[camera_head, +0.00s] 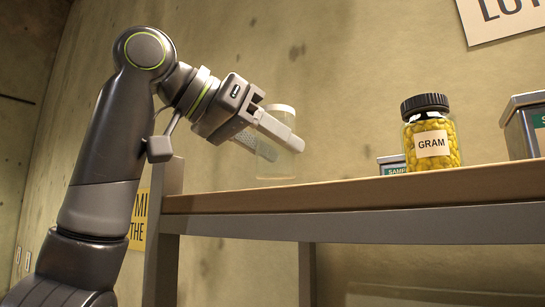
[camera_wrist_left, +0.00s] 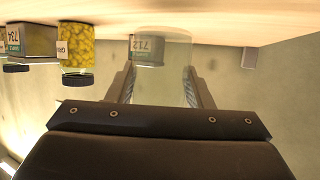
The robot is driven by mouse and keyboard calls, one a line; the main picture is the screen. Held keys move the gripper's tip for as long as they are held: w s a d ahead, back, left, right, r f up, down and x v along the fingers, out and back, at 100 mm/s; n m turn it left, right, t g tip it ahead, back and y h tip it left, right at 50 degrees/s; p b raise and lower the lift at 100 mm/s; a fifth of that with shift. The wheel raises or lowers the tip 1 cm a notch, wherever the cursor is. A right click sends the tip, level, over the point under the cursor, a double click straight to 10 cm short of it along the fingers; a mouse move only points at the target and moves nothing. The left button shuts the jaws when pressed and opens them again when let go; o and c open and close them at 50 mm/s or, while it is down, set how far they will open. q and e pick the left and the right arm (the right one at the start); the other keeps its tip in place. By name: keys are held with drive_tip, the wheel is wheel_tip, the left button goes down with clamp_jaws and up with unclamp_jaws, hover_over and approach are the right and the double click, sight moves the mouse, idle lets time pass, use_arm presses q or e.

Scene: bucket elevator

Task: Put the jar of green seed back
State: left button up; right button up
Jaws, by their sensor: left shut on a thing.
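My left gripper (camera_head: 268,134) is shut on a clear jar (camera_head: 272,165) with a pale lid, held upright at the left end of the shelf. The jar looks empty and shows no green seed. Its base is at or just above the shelf top; I cannot tell if it touches. In the left wrist view the clear jar (camera_wrist_left: 177,75) is between the two fingers (camera_wrist_left: 160,85), and the picture is upside down. No jar of green seed shows. My right gripper is out of view.
On the wooden shelf (camera_head: 330,192), a yellow jar labelled GRAM (camera_head: 431,133) with a black lid stands to the right.

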use_arm(q)
drive_tip(key=shift+a+f, duration=0.2)
drive_tip(key=shift+f, duration=0.6)
drive_tip(key=shift+w+d+f, duration=0.15)
drive_tip(key=shift+w+f, duration=0.1)
drive_tip(key=shift+f, duration=0.05)
drive_tip(key=shift+d, duration=0.15)
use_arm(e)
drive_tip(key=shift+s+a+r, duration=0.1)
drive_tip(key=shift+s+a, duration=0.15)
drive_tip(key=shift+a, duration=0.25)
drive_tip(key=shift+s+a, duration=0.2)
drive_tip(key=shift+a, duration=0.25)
use_arm(q)
drive_tip(key=shift+s+f, duration=0.15)
drive_tip(key=shift+s, duration=0.1)
drive_tip(key=o, duration=0.8)
drive_tip(key=shift+o, duration=1.3)
drive_tip(key=shift+w, duration=0.15)
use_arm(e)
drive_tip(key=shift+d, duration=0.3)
